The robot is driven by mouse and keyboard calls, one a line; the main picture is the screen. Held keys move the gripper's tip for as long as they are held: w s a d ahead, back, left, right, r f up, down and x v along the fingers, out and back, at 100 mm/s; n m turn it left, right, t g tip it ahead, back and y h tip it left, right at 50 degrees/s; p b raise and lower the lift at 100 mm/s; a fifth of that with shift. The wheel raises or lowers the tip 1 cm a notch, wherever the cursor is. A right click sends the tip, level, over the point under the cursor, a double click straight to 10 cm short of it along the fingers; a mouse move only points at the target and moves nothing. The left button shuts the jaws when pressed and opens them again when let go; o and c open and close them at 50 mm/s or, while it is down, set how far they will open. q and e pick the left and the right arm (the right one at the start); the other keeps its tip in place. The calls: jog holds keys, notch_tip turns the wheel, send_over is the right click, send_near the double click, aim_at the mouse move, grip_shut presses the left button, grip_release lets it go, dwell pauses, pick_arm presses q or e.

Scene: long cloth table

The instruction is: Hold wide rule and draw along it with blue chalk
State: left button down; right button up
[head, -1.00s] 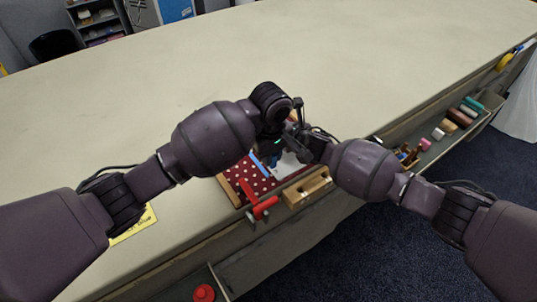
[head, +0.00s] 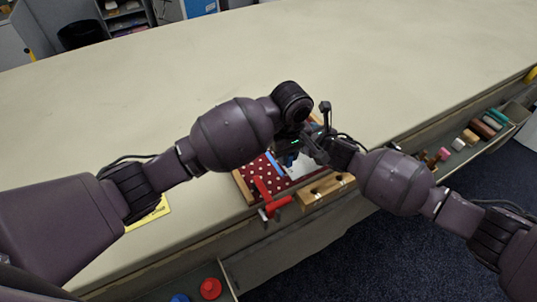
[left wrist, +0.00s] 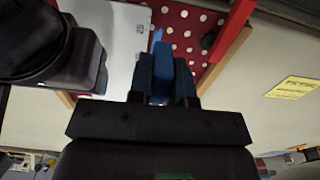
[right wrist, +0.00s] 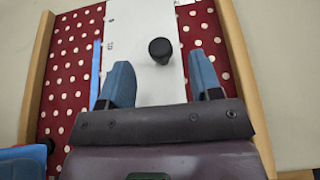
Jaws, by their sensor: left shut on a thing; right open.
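The wide rule is a white plate with a black knob (right wrist: 160,50). It lies on a red dotted cloth in the right wrist view, and its bare surface (right wrist: 135,30) also shows in the left wrist view (left wrist: 122,45). My right gripper (right wrist: 163,82) is open, its fingers either side of the rule's middle, short of the knob. My left gripper (left wrist: 163,75) is shut on the blue chalk (left wrist: 161,58), over the cloth beside the rule. A light blue strip (right wrist: 95,75) runs along the rule's left edge. In the head view my wrists hide much of the rule.
The red dotted cloth (right wrist: 65,75) lies in a wooden frame (right wrist: 36,75). A red clamp (head: 264,192) and a wooden block with holes (head: 328,191) sit at the table's front edge. A trough (head: 470,140) with coloured pieces runs right. The far tabletop (head: 300,50) is clear.

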jog(key=shift+v, duration=4.4)
